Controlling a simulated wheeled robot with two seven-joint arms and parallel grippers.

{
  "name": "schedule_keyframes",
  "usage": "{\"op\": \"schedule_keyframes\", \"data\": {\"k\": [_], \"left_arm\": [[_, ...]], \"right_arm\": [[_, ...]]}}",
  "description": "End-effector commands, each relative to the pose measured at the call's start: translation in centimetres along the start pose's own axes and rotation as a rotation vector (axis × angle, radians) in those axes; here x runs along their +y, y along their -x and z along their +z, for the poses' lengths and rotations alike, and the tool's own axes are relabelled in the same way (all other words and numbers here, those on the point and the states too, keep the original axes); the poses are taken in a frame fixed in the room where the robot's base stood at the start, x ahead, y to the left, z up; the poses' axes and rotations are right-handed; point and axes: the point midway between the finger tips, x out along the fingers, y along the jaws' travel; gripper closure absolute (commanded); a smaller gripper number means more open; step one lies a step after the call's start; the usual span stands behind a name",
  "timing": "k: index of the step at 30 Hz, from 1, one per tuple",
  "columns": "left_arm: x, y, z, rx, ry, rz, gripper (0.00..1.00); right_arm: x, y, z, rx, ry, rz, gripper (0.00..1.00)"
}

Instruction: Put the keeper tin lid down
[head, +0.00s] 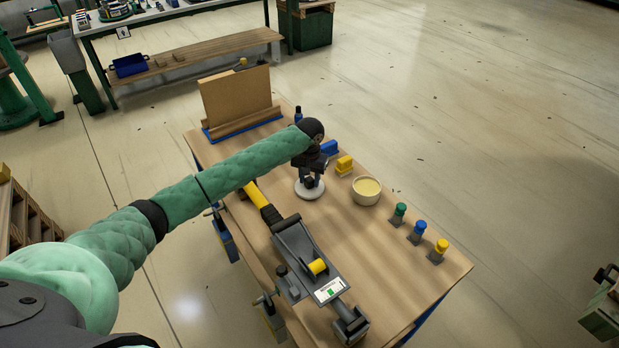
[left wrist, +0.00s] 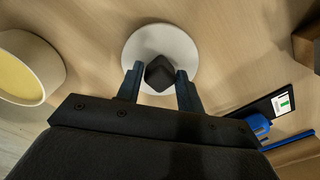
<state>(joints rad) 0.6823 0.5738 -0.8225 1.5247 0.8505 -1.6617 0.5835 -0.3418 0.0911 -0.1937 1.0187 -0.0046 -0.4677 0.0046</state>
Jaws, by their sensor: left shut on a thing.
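The keeper tin lid (head: 311,190) is a flat white disc with a black knob, low over the wooden bench top to the left of the tin. My left gripper (head: 309,180) points down at it and is shut on the knob. In the left wrist view the lid (left wrist: 185,47) lies flat below the fingers (left wrist: 160,85), which are on both sides of the dark knob. I cannot tell whether the lid touches the wood. The keeper tin (head: 366,190) is round, cream and open, with a pale yellow inside. My right gripper is not in view.
A yellow block (head: 344,164) and a blue block (head: 329,147) sit behind the lid. Green, blue and yellow-capped pieces (head: 417,232) stand to the right. A grey crimping fixture (head: 309,253) with a yellow-ended hose lies in front.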

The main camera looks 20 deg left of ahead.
Motion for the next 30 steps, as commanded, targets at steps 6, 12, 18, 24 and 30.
{"op": "schedule_keyframes", "data": {"k": [6, 12, 18, 24, 30], "left_arm": [[0.0, -0.2, 0.0, 0.000, 0.000, 0.000, 0.45], [0.0, -0.2, 0.0, 0.000, 0.000, 0.000, 0.41], [0.0, 0.2, 0.0, 0.001, -0.001, 0.000, 0.41], [0.1, 2.3, -0.1, 0.004, -0.002, 0.002, 0.41], [0.1, 5.4, -0.1, 0.003, -0.001, 0.001, 0.41]], "right_arm": [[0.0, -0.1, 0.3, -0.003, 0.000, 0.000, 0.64], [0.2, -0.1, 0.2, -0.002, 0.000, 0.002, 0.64], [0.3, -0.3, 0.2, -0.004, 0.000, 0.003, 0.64], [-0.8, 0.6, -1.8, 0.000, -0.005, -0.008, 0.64], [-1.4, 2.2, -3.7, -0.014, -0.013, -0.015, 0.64]]}}
